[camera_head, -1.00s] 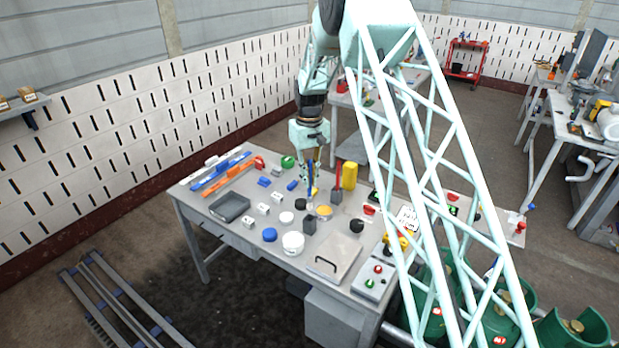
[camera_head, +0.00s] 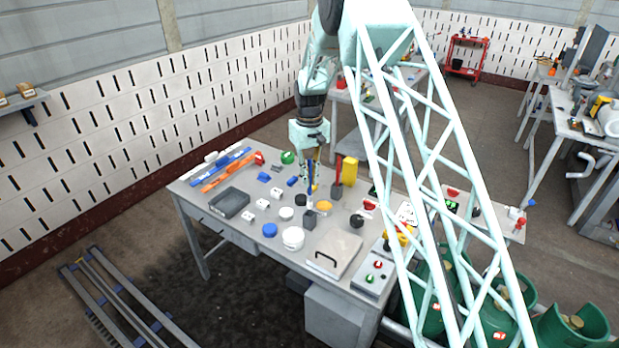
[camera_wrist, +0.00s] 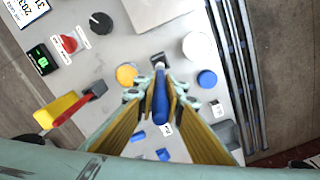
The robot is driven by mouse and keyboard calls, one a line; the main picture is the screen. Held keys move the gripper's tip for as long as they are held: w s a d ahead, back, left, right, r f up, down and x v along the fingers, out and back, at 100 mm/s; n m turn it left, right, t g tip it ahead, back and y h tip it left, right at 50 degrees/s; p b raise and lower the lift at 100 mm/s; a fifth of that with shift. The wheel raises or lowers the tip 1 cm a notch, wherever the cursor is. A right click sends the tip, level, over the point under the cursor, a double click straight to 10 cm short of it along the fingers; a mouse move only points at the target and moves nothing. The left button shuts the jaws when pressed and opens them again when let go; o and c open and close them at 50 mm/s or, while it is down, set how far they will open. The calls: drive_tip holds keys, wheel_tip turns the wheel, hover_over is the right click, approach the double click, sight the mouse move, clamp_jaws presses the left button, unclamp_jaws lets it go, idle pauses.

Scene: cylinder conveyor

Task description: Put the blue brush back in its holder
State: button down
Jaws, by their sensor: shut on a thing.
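My gripper (camera_head: 309,178) is over the workbench, shut on the blue brush (camera_head: 309,190). The brush points down, with its pale tip lowest. In the wrist view the blue brush (camera_wrist: 160,100) is between the fingers of my gripper (camera_wrist: 161,97). In the wrist view this holder (camera_wrist: 158,61) is just beyond the brush tip. The tip is at or just above the holder's top; I cannot tell whether it has entered.
A white round tub (camera_head: 293,239), a blue disc (camera_head: 270,230) and an orange disc (camera_head: 324,206) are close to the holder. A grey tray (camera_head: 230,203) is at left.

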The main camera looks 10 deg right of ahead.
sight(309, 195)
drive_tip(key=shift+f+b, duration=2.25)
drive_tip(key=shift+f, duration=2.7)
drive_tip(key=shift+f+b, duration=0.3)
drive_tip(key=shift+f, duration=0.35)
drive_tip(key=c, duration=2.6)
unclamp_jaws()
drive_tip(key=shift+c, duration=0.2)
drive_tip(key=shift+r, duration=0.2)
drive_tip(key=shift+r, duration=5.8)
drive_tip(key=shift+r, duration=0.1)
